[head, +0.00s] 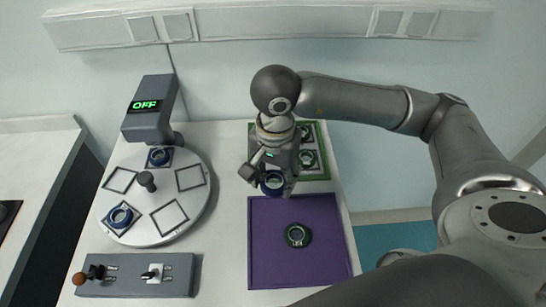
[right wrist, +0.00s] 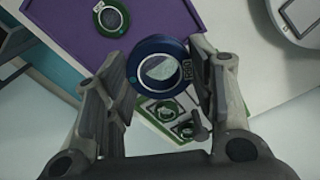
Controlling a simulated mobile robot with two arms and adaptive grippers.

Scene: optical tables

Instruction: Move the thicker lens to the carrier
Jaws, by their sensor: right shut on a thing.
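My right gripper (head: 268,180) is shut on a blue-ringed lens (head: 273,184) and holds it above the table near the back edge of the purple mat. The right wrist view shows this blue lens (right wrist: 160,66) between the two fingers. A green-ringed lens (head: 298,235) lies on the purple mat (head: 270,270). The round white carrier (head: 160,190) is at the left, with several square frames; two hold blue-ringed lenses, one at the back (head: 159,157) and one at the front left (head: 120,217). Which lens is thicker I cannot tell. My left gripper is not in view.
A green tray (head: 325,155) with green-ringed lenses stands behind the purple mat, partly hidden by my right gripper. A grey device reading OFF (head: 150,105) overhangs the carrier's back. A grey control panel (head: 190,275) lies in front of the carrier. White table between carrier and mat is clear.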

